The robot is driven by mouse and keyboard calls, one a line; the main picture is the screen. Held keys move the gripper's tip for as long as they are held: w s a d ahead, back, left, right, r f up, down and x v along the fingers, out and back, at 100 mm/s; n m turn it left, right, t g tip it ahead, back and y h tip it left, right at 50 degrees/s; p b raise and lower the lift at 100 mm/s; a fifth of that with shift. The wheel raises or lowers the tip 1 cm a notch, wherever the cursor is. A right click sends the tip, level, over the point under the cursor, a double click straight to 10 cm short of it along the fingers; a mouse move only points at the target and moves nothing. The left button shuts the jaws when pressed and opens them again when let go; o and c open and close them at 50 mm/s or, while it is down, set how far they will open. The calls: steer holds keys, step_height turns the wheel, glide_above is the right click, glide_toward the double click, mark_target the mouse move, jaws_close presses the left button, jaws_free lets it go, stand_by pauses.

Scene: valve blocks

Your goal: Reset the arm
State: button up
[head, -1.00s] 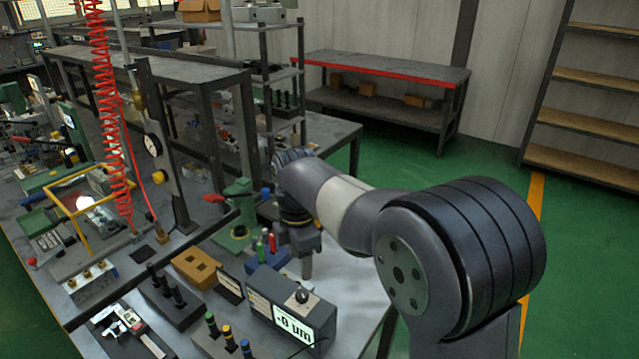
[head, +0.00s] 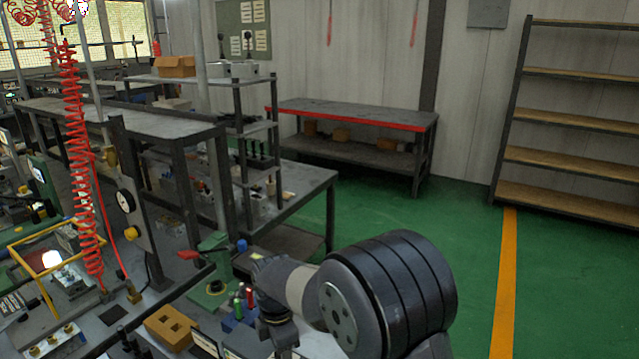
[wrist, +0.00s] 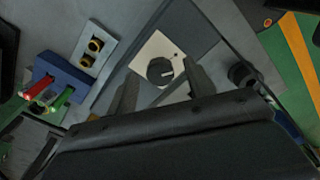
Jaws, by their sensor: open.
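My gripper (wrist: 160,88) is open in the wrist view. Its two dark fingers stand either side of a black knob (wrist: 160,70) on a pale plate, with nothing seen held between them. Whether the fingers touch the knob or its plate cannot be told. In the head view my gripper hangs at the bottom edge, its tips cut off, just right of a blue block (head: 237,324) with red and green handles. That block also shows left of the fingers in the wrist view (wrist: 62,82).
A green fixture (head: 215,270) with a red handle stands behind the blue block. A gauge post (head: 135,205) and red coiled hose (head: 78,170) rise farther left. Green floor (head: 470,270) at right is open.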

steer(key=shift+r+n, duration=0.3)
steer(key=shift+r, duration=0.1)
step_height(320, 180, up, 10)
steer(key=b, duration=0.1)
step_height(320, 180, down, 11)
steer(key=shift+f+p, duration=0.1)
steer(key=shift+p, duration=0.45)
steer(key=shift+r+m, duration=0.2)
steer(key=shift+m, duration=0.4)
steer(key=m+p, duration=0.1)
steer(key=m, duration=0.3)
steer(key=shift+m, duration=0.4)
steer(key=m+p, duration=0.1)
steer(key=m, duration=0.5)
steer(key=shift+p, duration=0.3)
step_height(320, 180, up, 11)
steer(key=b, duration=0.1)
steer(key=shift+b, duration=0.35)
steer(key=shift+d+f, duration=0.15)
